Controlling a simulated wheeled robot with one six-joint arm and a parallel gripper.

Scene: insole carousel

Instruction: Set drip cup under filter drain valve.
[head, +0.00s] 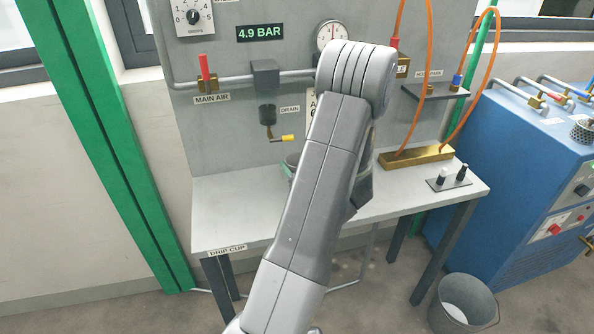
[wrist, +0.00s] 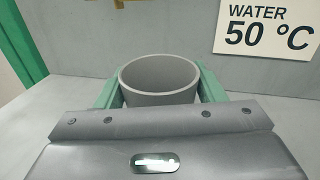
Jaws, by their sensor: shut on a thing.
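The grey drip cup (wrist: 158,82) is upright and open at the top in the wrist view. My gripper (wrist: 160,88) is shut on it, with one green finger on each side. In the head view my arm hides most of the gripper and cup. The filter (head: 267,114) hangs on the panel beside the DRAIN label, with the yellow-handled drain valve (head: 287,137) below it. I cannot tell whether the cup touches the bench.
The grey bench (head: 232,205) is clear at its left, with a DRIP CUP label on its front edge. A brass block (head: 415,156) with orange hoses and a small switch plate (head: 449,181) are at its right. A bucket (head: 462,305) stands on the floor.

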